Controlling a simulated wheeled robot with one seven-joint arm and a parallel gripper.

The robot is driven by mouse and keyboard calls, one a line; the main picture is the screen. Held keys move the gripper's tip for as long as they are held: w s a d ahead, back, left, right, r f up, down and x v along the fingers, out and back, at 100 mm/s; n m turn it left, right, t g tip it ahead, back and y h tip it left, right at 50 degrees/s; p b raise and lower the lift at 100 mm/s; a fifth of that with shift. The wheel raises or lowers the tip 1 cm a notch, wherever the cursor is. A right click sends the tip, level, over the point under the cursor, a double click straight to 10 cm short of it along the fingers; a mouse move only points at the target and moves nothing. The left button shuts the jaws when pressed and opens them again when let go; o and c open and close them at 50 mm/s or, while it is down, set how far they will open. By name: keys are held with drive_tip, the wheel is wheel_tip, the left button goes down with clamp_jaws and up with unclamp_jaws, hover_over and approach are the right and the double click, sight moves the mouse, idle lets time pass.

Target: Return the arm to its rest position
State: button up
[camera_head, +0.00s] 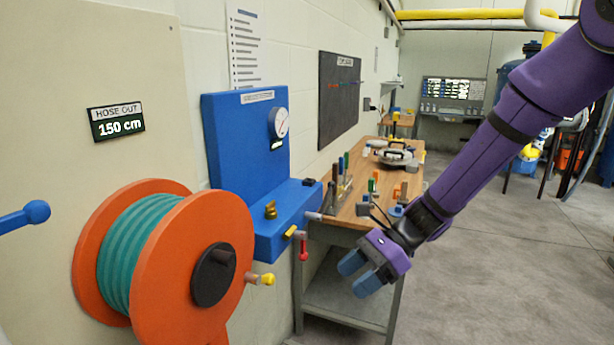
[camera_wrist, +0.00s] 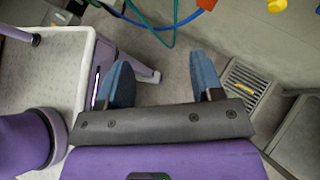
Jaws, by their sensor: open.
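My purple arm (camera_head: 470,150) reaches in from the upper right in the head view and slants down to the left. My gripper (camera_head: 360,276) hangs in front of the workbench's near end, with its blue fingers pointing down and left. In the wrist view, my gripper (camera_wrist: 163,85) has its two blue fingers spread well apart. Nothing is between them; grey floor and thin hoses show beyond.
An orange hose reel (camera_head: 190,270) with green hose stands at the left. A blue gauge panel (camera_head: 240,150) is on the wall beside it. The wooden workbench (camera_head: 345,215) holds several tools and fittings. Open concrete floor (camera_head: 500,270) lies to the right. A floor grate (camera_wrist: 245,85) shows in the wrist view.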

drive_tip(key=s+d+r+n+t+h, duration=0.9)
drive_tip(key=s+d+r+n, duration=0.6)
drive_tip(key=s+d+r, duration=0.3)
drive_tip(key=d+h, duration=0.1)
drive_tip(key=d, duration=0.2)
drive_tip(key=shift+s+r+h, duration=0.3)
drive_tip(key=shift+s+h, duration=0.1)
